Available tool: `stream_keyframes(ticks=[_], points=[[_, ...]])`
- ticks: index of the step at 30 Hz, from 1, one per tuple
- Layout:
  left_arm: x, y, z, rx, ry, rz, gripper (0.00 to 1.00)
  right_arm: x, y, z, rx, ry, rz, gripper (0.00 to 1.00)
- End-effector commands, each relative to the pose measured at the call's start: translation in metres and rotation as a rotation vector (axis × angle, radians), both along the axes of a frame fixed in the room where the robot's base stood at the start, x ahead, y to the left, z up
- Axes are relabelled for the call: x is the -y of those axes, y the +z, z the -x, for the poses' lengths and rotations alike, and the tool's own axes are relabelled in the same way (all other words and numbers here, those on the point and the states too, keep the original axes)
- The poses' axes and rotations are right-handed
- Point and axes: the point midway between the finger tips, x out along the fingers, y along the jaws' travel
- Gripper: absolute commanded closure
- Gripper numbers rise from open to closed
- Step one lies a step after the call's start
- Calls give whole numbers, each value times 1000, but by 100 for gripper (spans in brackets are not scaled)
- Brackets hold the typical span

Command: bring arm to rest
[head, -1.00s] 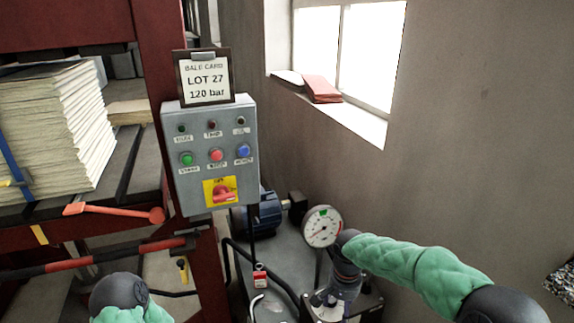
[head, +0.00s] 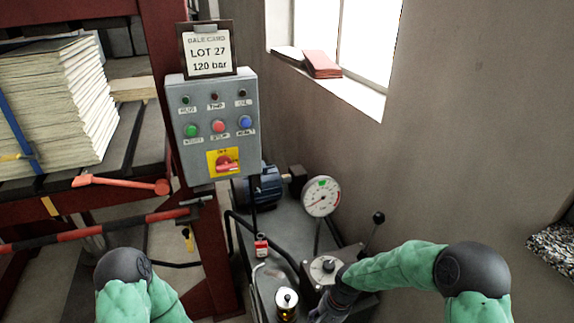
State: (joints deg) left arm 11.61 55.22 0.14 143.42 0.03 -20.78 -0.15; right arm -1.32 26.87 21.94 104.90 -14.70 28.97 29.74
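My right arm in its green sleeve comes in from the lower right. Its dark gripper (head: 328,312) is low beside the pump unit (head: 275,225), just below a round grey dial (head: 325,268). I cannot make out its fingers, or whether it touches anything. My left arm shows only as a dark joint and green sleeve at the bottom left; its gripper is out of view. A black-knobbed lever (head: 378,218) stands up on the pump unit, clear of the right arm. A pressure gauge (head: 321,196) stands behind the dial.
A grey control box (head: 215,170) with a card reading LOT 27, 120 bar is on the red press frame (head: 217,270). A stack of pale sheets (head: 50,110) lies in the press. An orange-red lever (head: 120,184) juts out below it. The wall is at the right.

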Motion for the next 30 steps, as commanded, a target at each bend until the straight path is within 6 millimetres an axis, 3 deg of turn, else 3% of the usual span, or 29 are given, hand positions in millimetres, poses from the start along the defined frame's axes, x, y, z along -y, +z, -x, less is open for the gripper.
stream_keyframes(ticks=[1,6,10,15,21,30], points=[[0,0,0,0,0,0,60,-3,-22,17,-13,11,-25,33],[0,0,0,0,0,0,60,-14,-82,76,10,34,-110,33],[0,0,0,0,0,0,60,-16,-111,120,38,38,-133,33],[0,0,0,0,0,0,60,-13,-128,161,65,43,-126,33],[0,0,0,0,0,0,60,-11,-132,175,79,46,-116,33],[0,0,0,0,0,0,60,-11,-132,175,80,46,-116,33]])
